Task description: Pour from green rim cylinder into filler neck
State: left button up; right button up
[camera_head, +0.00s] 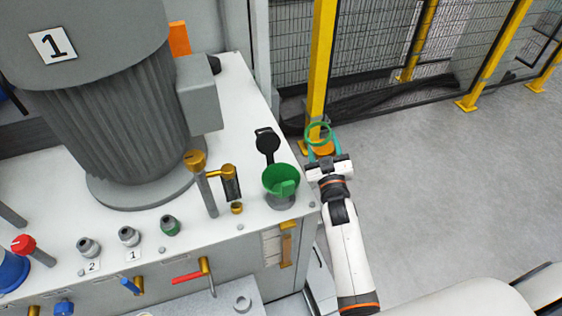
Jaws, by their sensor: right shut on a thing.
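My left gripper is not in view.
A black cap (267,143) lies open behind the funnel. Left of it stand a brass-topped pipe (203,180) and a dark brass-ended fitting (231,184). A large grey motor (120,110) fills the left. A yellow fence post (321,60) rises behind the cylinder. Grey floor on the right is clear.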

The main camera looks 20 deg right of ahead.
aim_at(328, 134)
jog(key=f+m+g+p, duration=0.1)
jog(key=m+p, duration=0.1)
jog(key=d+f+m+g+p, duration=0.1)
jog(key=m+p, duration=0.1)
jog(key=shift+w+p, duration=0.2)
jog(key=shift+p, duration=0.1)
notch_tip(328, 134, up, 6)
jog(key=p, duration=0.5)
jog(key=shift+p, duration=0.3)
jog(key=shift+f, duration=0.15)
jog(key=shift+s, duration=0.15)
jog(key=s+a+r+y, duration=0.1)
jog(key=s+a+r, duration=0.2)
jog(key=s, duration=0.3)
jog(key=s+a+r+n+y+b, duration=0.1)
jog(key=s+a+r, duration=0.2)
jog(key=s, duration=0.3)
jog(key=s+a+r+n+y+b, duration=0.1)
jog(key=s+a+r, duration=0.2)
jog(key=s, duration=0.4)
jog(key=shift+a+r+y, duration=0.4)
jog(key=shift+a, duration=0.05)
